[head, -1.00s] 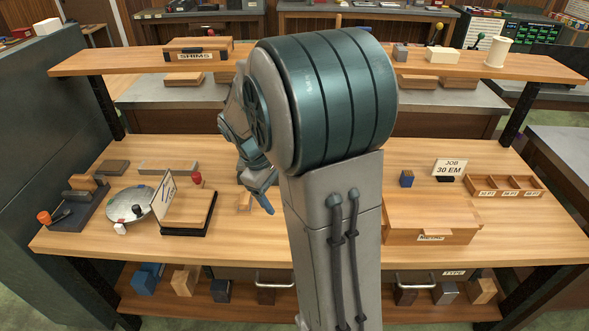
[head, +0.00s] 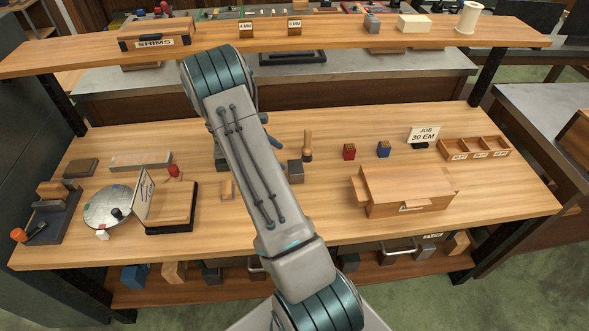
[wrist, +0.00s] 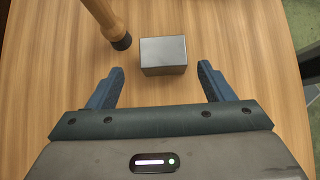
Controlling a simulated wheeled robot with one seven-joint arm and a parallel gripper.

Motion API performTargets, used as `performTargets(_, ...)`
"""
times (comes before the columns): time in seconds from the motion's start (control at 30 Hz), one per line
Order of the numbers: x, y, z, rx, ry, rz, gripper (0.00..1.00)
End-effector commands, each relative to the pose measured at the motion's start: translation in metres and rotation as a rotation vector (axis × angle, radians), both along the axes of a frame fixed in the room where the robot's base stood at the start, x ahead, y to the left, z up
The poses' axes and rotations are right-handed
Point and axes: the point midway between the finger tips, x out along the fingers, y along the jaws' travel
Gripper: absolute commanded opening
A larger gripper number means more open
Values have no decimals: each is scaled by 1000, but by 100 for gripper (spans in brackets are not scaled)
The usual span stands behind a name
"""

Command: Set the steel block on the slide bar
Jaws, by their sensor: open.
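The steel block (head: 295,171) is a small grey cube on the bench, just right of my forearm in the head view. In the wrist view the steel block (wrist: 163,55) lies ahead of my gripper (wrist: 161,68). The two blue fingers are spread, one to each side of its near edge, with nothing held. In the head view my arm mostly hides the gripper. A long pale grey bar (head: 140,160) lies flat at the back left, and a dark fixture (head: 58,215) with an orange knob stands at the far left. I cannot tell which is the slide bar.
A wooden-handled tool (head: 307,146) stands close behind the block. Red (head: 349,152) and blue (head: 383,149) blocks and a wooden box (head: 405,190) are to the right. A shelf (head: 340,35) spans above.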

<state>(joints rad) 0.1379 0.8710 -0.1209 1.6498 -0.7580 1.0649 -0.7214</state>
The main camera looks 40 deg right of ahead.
Motion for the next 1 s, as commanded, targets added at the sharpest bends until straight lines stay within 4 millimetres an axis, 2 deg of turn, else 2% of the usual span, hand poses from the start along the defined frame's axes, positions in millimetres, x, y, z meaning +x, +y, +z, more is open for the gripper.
performTargets(0.23,-18,-27,-32,1,1,-3,75)
performTargets(0.47,-24,-36,-43,1,0,-2,75)
performTargets(0.8,-41,-58,-75,1,1,-1,75)
performTargets(1.0,-42,-61,-80,2,-3,-1,75)
